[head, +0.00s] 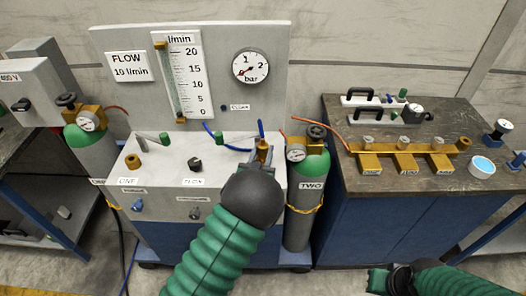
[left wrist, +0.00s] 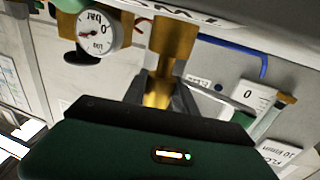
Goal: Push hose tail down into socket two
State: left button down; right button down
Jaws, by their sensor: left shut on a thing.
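My left gripper (head: 262,162) is over the right end of the pale bench unit (head: 165,205) and shut on a brass hose tail (head: 263,150). In the left wrist view the brass hose tail (left wrist: 158,90) stands between the two dark fingers (left wrist: 160,100), with a wider brass block (left wrist: 173,38) at its far end. Socket two is not clearly visible; my gripper and arm cover that part of the unit top. I cannot tell how deep the tail sits. My right gripper (head: 390,280) shows only partly at the bottom right, away from the unit.
A brass socket (head: 133,160) marked ONE and a black knob (head: 195,164) are on the unit top. A green-topped cylinder (head: 312,165) labelled TWO stands close right of my left gripper. A dark bench (head: 400,185) stands right.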

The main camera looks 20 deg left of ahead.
pick_arm(q)
jog(key=shift+f+b, duration=1.25)
jog(key=shift+f, duration=0.15)
jog(key=c, duration=0.9)
grip_release()
jog(key=s+d+p, duration=0.1)
jog(key=s+p, duration=0.1)
jog(key=s, duration=1.4)
jog(key=shift+s+d, duration=0.2)
jog(key=shift+s, duration=0.2)
